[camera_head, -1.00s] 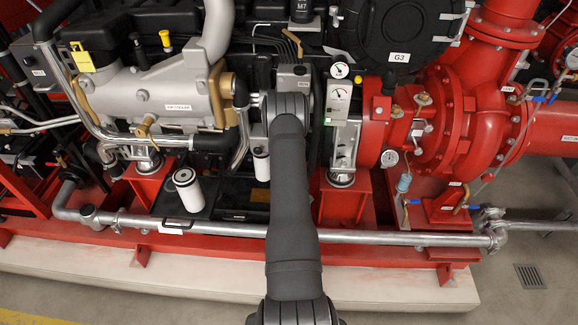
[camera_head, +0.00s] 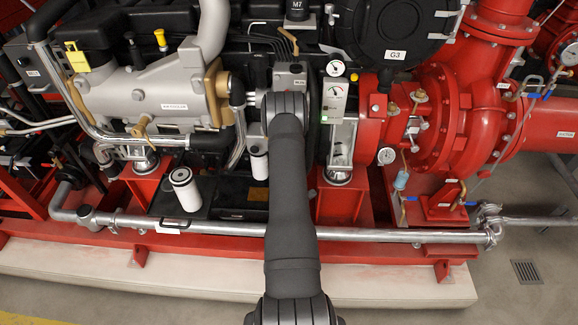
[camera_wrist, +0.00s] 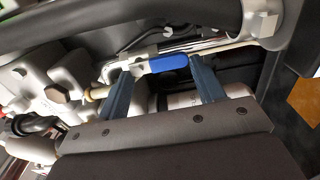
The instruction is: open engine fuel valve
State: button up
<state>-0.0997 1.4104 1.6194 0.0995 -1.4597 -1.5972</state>
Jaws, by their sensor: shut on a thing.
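In the wrist view, the fuel valve shows a blue lever handle (camera_wrist: 168,64) lying nearly level, beside a metal pipe fitting. My gripper (camera_wrist: 160,70) reaches up to it with two blue-grey fingers, one near each end of the handle. The gripper is shut on the handle; the exact contact at the fingertips is hard to see. In the head view, my arm covers the gripper and the valve, in front of the engine (camera_head: 165,98).
A thick dark hose (camera_wrist: 120,22) and a silver pipe (camera_wrist: 225,45) run close above the handle. White filter canisters (camera_head: 186,190), a gauge panel (camera_head: 336,95) and a long grey pipe (camera_head: 350,234) surround the arm. Open floor (camera_head: 450,315) lies in front.

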jog(key=o, duration=1)
jog(key=s, duration=1.7)
jog(key=shift+s, duration=0.25)
jog(key=shift+w, duration=0.15)
jog(key=w, duration=1.7)
jog(key=shift+w, duration=0.1)
